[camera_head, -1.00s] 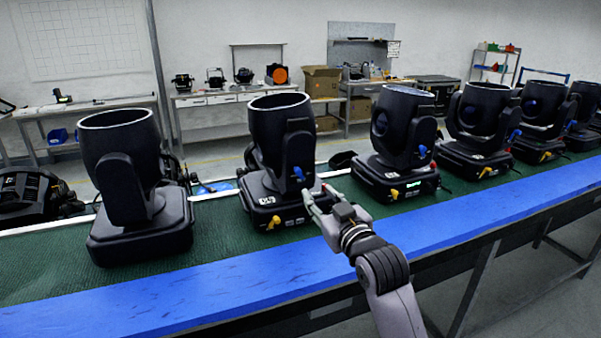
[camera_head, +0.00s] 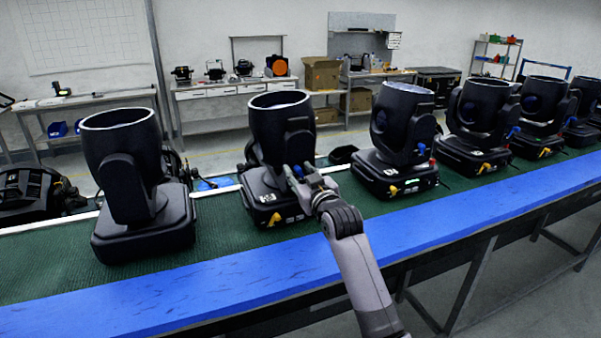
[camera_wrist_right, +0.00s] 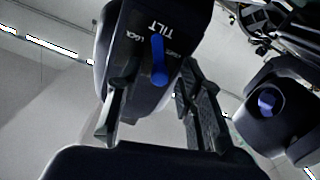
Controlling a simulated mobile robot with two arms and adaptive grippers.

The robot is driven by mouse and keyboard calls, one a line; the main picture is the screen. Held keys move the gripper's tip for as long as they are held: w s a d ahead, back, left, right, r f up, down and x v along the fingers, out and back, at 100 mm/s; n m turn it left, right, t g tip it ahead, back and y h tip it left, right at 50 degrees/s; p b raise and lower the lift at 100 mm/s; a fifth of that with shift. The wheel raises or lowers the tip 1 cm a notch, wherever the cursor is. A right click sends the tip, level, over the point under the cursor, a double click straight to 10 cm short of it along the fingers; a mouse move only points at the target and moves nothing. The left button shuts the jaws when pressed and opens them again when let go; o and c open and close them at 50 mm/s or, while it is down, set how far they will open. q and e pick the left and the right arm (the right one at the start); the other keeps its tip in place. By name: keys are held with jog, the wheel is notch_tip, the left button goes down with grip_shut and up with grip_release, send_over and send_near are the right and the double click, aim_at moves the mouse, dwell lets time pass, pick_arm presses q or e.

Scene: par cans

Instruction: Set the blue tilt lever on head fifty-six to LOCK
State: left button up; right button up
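The blue tilt lever (camera_head: 298,171) is on the yoke side of the second moving head from the left (camera_head: 280,125), whose number I cannot read. In the right wrist view the lever (camera_wrist_right: 158,60) stands below printed TILT lettering, with LOCK printed to its left and a partly hidden word to its right. My right gripper (camera_head: 306,177) is at that yoke. In the wrist view its two fingers (camera_wrist_right: 155,88) are spread, one on each side of the lever, with visible gaps. Contact is not visible. My left gripper is not in view.
More moving heads stand along the green bench mat (camera_head: 60,225), including one on the left (camera_head: 125,165) and one on the right (camera_head: 402,125). A yellow lever (camera_head: 274,219) is on the same head's base. The blue front edge (camera_head: 200,290) is clear.

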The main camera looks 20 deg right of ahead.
grip_shut()
dwell(0.4)
